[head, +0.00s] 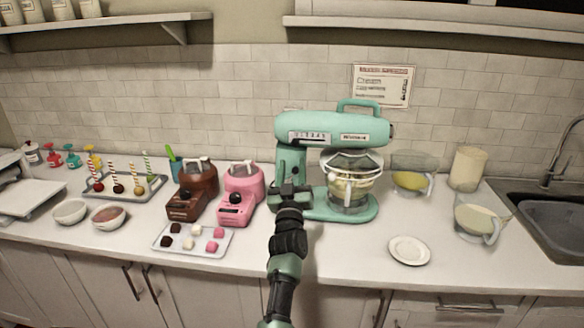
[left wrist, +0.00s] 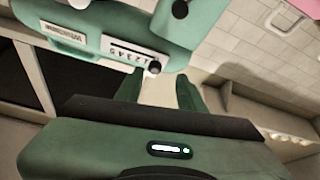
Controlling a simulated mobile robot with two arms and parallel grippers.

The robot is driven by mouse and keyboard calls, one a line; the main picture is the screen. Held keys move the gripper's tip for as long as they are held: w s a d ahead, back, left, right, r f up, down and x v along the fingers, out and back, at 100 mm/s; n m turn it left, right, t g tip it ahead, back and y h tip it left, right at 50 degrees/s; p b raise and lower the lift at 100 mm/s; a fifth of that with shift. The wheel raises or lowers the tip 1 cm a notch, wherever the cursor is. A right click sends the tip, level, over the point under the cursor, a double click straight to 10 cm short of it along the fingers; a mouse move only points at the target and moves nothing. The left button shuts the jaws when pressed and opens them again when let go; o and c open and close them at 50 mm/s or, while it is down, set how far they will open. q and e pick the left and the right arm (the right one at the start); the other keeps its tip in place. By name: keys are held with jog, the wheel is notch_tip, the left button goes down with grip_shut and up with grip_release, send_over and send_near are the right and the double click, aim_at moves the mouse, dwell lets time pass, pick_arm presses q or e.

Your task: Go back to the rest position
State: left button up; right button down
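My left gripper (head: 291,187) is in front of the left side of the teal stand mixer (head: 335,130), low beside its column. In the left wrist view my left gripper (left wrist: 158,88) shows two dark green fingers standing apart with nothing between them. The mixer (left wrist: 135,30) shows above them, with its numbered speed slider and black knob close to the fingertips. I cannot tell whether the gripper touches the mixer. My right gripper is in neither view.
Brown (head: 190,195) and pink (head: 240,195) melting pots stand left of my arm, behind a tray of sweets (head: 165,246). A white plate (head: 409,250) lies to the right. Glass jugs (head: 412,175) and a sink (head: 555,225) are farther right.

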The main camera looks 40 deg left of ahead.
pick_arm(q)
jog(key=s+d+f+m+g+h, duration=0.3)
jog(key=s+d+f+m+h, duration=0.3)
jog(key=d+f, duration=0.35)
jog(key=s+d+f+m+g+h, duration=0.35)
jog(key=s+d+f+h, duration=0.3)
jog(key=d+f, duration=0.35)
jog(key=s+d+f+m+g, duration=0.1)
jog(key=s+d+f+g, duration=0.2)
jog(key=s, duration=0.6)
jog(key=s+d+f+g, duration=0.2)
jog(key=s, duration=0.7)
jog(key=s+d+f+m+g, duration=0.1)
jog(key=s+d+f+g, duration=0.2)
jog(key=s, duration=0.6)
notch_tip(320, 180, down, 26)
jog(key=s+g, duration=0.1)
jog(key=g, duration=0.1)
jog(key=s+a+f, duration=0.3)
jog(key=s+f, duration=1.3)
jog(key=s, duration=0.1)
jog(key=shift+f+g+h, duration=0.3)
jog(key=shift+g+h, duration=0.05)
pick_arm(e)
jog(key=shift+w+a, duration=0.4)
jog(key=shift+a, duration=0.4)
